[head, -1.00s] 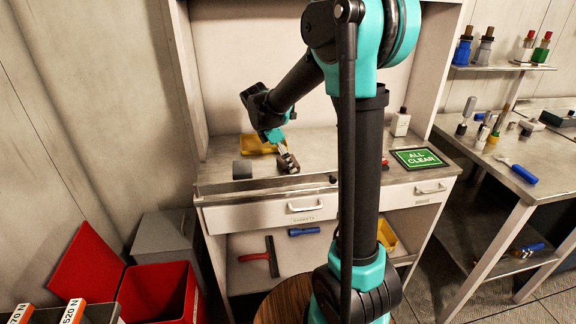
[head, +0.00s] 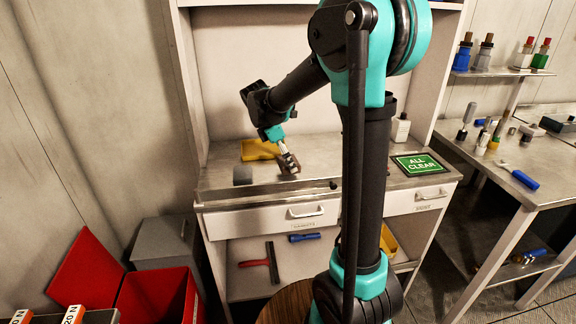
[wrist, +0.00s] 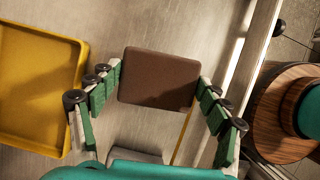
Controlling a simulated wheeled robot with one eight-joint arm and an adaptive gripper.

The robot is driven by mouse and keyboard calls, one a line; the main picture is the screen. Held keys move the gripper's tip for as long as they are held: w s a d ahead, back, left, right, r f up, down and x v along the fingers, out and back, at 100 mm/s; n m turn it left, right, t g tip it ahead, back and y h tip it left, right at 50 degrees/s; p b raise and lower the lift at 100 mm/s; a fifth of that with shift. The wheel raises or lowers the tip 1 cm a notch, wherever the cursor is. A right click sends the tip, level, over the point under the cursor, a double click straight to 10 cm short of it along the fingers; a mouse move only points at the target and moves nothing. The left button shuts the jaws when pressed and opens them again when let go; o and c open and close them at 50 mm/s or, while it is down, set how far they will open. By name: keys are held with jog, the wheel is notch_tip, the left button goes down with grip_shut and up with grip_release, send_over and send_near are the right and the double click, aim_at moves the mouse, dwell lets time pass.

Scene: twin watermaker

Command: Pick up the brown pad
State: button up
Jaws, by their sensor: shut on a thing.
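The brown pad (wrist: 158,78) is a flat, rounded square in the middle of the wrist view. My gripper (wrist: 161,84) has a finger at its left and right sides and is shut on it. In the head view, my gripper (head: 287,158) reaches down over the worktop with the brown pad (head: 291,166) at its fingertips. The pad is small there and partly covered by the fingers. It looks slightly above the worktop, though the gap is hard to judge.
A yellow tray (head: 258,150) lies behind the gripper on the worktop (head: 330,177). A grey block (head: 242,175) is to the left. A green "ALL CLEAR" sign (head: 418,164) and a white bottle (head: 401,128) are at the right. Drawers are below.

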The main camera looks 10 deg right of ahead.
notch_tip(320, 180, up, 18)
jog(key=shift+f, duration=0.2)
jog(key=o, duration=0.4)
jog(key=c, duration=0.3)
jog(key=shift+f, duration=0.1)
jog(key=shift+c, duration=0.2)
